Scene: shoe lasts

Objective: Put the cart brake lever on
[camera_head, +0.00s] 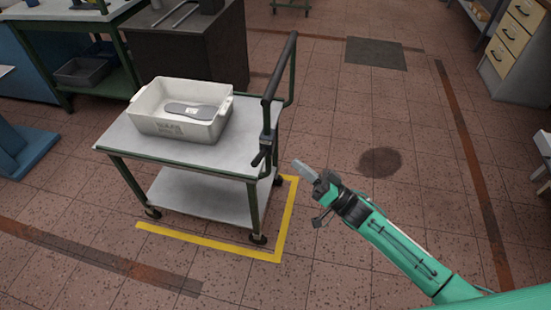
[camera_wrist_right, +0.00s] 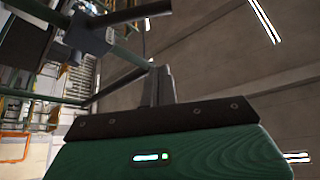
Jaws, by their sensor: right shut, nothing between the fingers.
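The cart (camera_head: 190,165) has a grey top, a lower shelf, green legs and a dark handle frame at its right end. The black brake lever (camera_head: 259,158) sits low on the near handle post, its arm angled down and left. A dark block and bar, seemingly the lever's clamp (camera_wrist_right: 88,34), show in the right wrist view. My right gripper (camera_head: 308,172) is right of the lever, apart from it, with its fingers shut and empty. Its fingers (camera_wrist_right: 162,86) also show together in the right wrist view. My left gripper is not in view.
A white crate (camera_head: 147,104) with a grey insole-like piece stands on the cart. Yellow floor tape (camera_head: 210,243) runs around the cart's near and right sides. A dark cabinet (camera_head: 225,45) stands behind.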

